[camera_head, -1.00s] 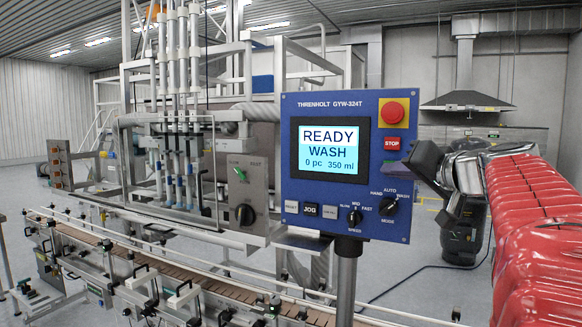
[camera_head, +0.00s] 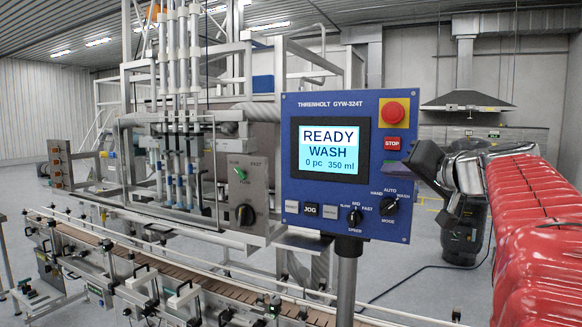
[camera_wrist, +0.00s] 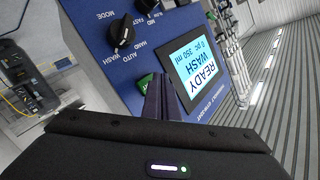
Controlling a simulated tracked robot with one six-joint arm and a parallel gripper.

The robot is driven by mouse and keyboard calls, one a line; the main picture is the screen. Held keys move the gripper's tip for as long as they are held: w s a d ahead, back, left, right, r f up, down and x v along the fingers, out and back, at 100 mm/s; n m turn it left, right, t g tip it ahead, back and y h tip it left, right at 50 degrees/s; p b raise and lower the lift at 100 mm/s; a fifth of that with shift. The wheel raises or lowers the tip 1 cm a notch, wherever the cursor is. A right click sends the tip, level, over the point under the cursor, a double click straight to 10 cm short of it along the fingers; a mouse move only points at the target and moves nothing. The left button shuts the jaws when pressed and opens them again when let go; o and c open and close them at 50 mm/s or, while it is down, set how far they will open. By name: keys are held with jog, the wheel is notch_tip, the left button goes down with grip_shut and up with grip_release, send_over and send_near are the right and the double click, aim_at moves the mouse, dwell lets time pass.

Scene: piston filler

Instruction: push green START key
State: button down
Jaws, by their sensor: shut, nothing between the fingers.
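The green START key (camera_wrist: 146,83) shows in the wrist view as a small green patch on the blue control panel (camera_head: 288,150), beside the screen. My fingers partly cover it. In the head view the key is hidden behind my gripper (camera_head: 410,163), which is at the panel's right edge, just below the red STOP key (camera_head: 392,143). In the wrist view my gripper (camera_wrist: 161,80) is shut and empty, its fingertips close to the green key. I cannot tell whether they touch it.
The screen (camera_head: 330,150) reads READY, WASH, 0 pc, 350 ml. A red mushroom button (camera_head: 393,112) sits above STOP. The mode knob (camera_head: 391,206) is below my gripper, and the speed knob (camera_head: 354,217) is at lower middle. A conveyor (camera_head: 200,285) runs below the panel.

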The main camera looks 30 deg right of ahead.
jog(key=shift+w+d, duration=0.1)
jog(key=shift+w+d, duration=0.2)
jog(key=shift+w+d, duration=0.25)
jog(key=shift+d, duration=0.1)
dwell(1.1)
dwell(0.3)
jog(key=shift+s+a, duration=0.5)
jog(key=shift+a, duration=0.15)
jog(key=s+a, duration=0.1)
jog(key=a, duration=0.1)
jog(key=s+a, duration=0.2)
dwell(0.6)
dwell(0.5)
